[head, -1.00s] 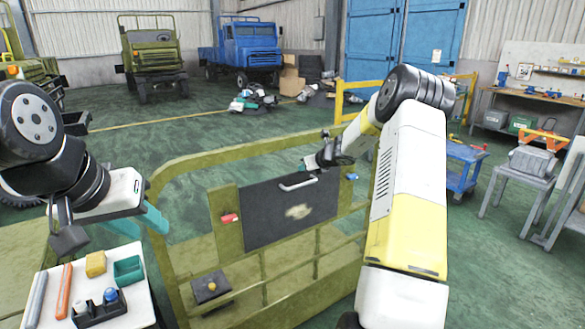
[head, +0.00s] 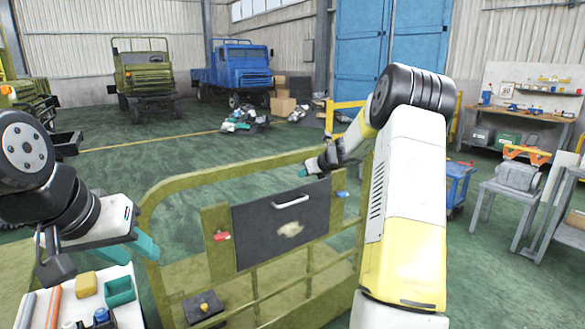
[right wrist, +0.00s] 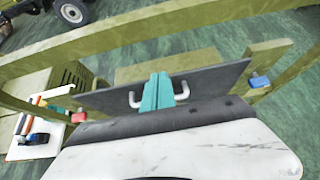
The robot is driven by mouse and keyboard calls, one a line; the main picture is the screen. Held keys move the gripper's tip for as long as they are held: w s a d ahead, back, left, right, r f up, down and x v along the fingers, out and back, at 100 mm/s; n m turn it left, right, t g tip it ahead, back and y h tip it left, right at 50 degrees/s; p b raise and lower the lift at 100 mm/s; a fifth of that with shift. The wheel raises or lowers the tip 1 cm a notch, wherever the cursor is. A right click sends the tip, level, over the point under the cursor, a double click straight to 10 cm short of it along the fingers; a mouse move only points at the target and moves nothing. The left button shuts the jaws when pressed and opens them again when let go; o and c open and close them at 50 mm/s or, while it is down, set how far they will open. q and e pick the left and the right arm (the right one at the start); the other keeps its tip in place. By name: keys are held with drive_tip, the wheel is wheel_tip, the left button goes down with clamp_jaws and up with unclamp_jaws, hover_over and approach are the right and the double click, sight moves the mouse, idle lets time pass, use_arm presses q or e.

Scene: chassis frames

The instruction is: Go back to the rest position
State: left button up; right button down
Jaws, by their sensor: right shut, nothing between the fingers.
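My right gripper (head: 304,172) is above and behind the top edge of a dark panel (head: 250,228) in the head view. In the right wrist view its teal fingers (right wrist: 158,92) are shut together with nothing between them. They overlap the middle of the panel's pale handle (right wrist: 183,89) in that picture. In the head view the handle (head: 290,201) is clear of the gripper. My left gripper (head: 145,246) hangs at the left over the tray's far side. A teal finger shows, but its opening is unclear.
An olive rail frame (head: 160,190) surrounds the panel, with a red piece (head: 221,236) and a blue piece (head: 342,194) at its sides. A white tray (head: 125,312) with several items is at lower left. A blue cart (head: 457,185) and grey bench (head: 500,190) stand right.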

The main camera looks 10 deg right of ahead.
drive_tip(key=s+a+r+n+g, duration=0.1)
drive_tip(key=s+a+r+n, duration=0.35)
drive_tip(key=s, duration=0.25)
drive_tip(key=s+a+r+n+g+y, duration=0.1)
drive_tip(key=s+a+r+n, duration=0.3)
drive_tip(key=s+n, duration=0.25)
drive_tip(key=s+a+r+n+g, duration=0.1)
drive_tip(key=s+a+r+n, duration=0.4)
drive_tip(key=s, duration=0.3)
drive_tip(key=s+f+n+h, duration=0.1)
drive_tip(key=s+f+n, duration=0.1)
drive_tip(key=s+n, duration=0.6)
drive_tip(key=s+f+n+g+h, duration=0.1)
drive_tip(key=s+n, duration=0.7)
drive_tip(key=s, duration=0.9)
drive_tip(key=shift+f+n+g+h, duration=0.3)
drive_tip(key=shift+f, duration=0.55)
drive_tip(key=shift+d, duration=0.1)
